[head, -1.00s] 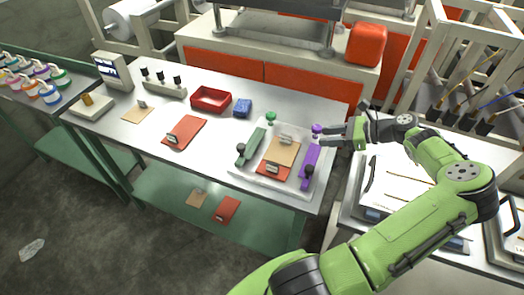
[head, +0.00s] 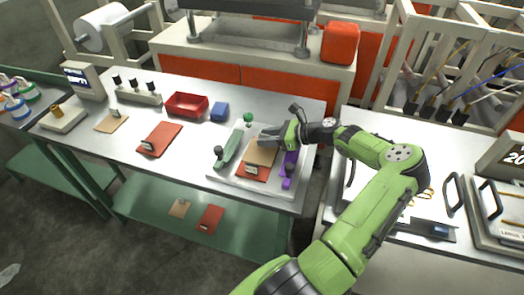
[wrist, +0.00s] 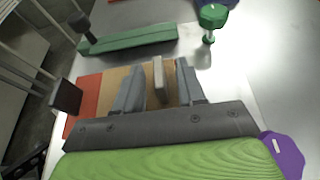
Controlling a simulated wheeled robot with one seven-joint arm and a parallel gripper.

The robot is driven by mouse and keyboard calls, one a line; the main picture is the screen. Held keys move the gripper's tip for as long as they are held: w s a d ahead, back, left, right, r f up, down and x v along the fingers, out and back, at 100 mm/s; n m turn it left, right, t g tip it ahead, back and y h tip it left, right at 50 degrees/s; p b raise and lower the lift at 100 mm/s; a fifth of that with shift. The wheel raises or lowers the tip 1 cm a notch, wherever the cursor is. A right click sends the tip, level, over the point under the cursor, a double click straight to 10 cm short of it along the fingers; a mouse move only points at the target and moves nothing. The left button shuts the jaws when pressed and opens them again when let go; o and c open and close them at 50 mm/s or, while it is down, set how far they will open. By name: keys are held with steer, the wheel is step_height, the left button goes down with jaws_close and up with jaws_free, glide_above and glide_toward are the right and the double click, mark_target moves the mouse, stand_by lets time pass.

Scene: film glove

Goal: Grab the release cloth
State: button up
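A tan sheet that looks like the release cloth (head: 262,157) lies partly over a red-orange sheet (head: 255,173) in a pale tray (head: 224,181). My gripper (head: 268,138) is over the far part of the tan sheet. In the wrist view, its two grey fingers (wrist: 158,85) are spread, and an upright light tab (wrist: 158,75) stands between them with a gap on each side. The tan sheet (wrist: 115,78) and red-orange sheet (wrist: 86,98) show below and left of the fingers. I cannot tell the fingers' exact height above the sheet.
A green bar (head: 230,147) with a dark knob flanks the sheets on the left, and a purple bar (head: 288,172) on the right. A green knob (head: 247,118) stands behind. A red bin (head: 186,105), a blue block (head: 219,111) and another tan sheet (head: 111,123) are farther left.

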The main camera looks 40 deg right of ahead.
steer(key=shift+w+a+f, duration=0.1)
steer(key=shift+w+a, duration=0.05)
steer(key=shift+w, duration=0.15)
steer(key=shift+s, duration=0.1)
jaws_close()
